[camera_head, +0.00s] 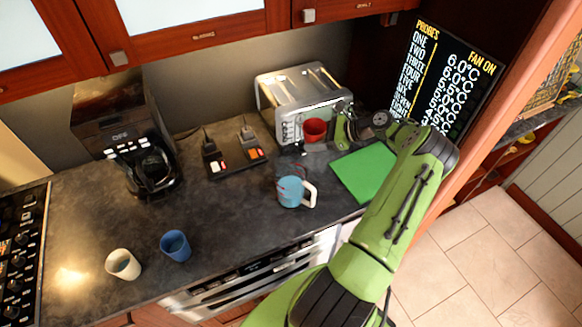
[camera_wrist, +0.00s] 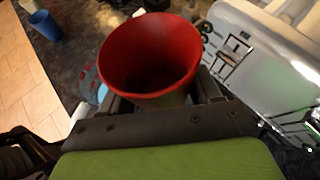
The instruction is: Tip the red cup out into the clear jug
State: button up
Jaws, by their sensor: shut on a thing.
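The red cup (camera_head: 314,130) is in my gripper (camera_head: 332,131), held in front of the toaster and above the counter. It looks about upright in the head view. The wrist view shows the red cup (camera_wrist: 125,62) with its round opening toward the camera; its inside is dark, and I cannot tell what it holds. My gripper (camera_wrist: 160,102) is shut on its lower part. The clear jug (camera_head: 291,189), with a white handle and light blue in its body, stands on the counter below and left of the cup. In the wrist view the cup hides most of it.
A metal toaster (camera_head: 300,95) stands close behind the cup. A green board (camera_head: 366,172) lies right of the jug. A blue cup (camera_head: 175,246) and a cream cup (camera_head: 123,264) stand front left. A coffee maker (camera_head: 140,150) and a dark tray (camera_head: 234,160) are further left.

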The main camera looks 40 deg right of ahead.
jog(key=shift+a+r, duration=0.1)
jog(key=shift+r, duration=1.9)
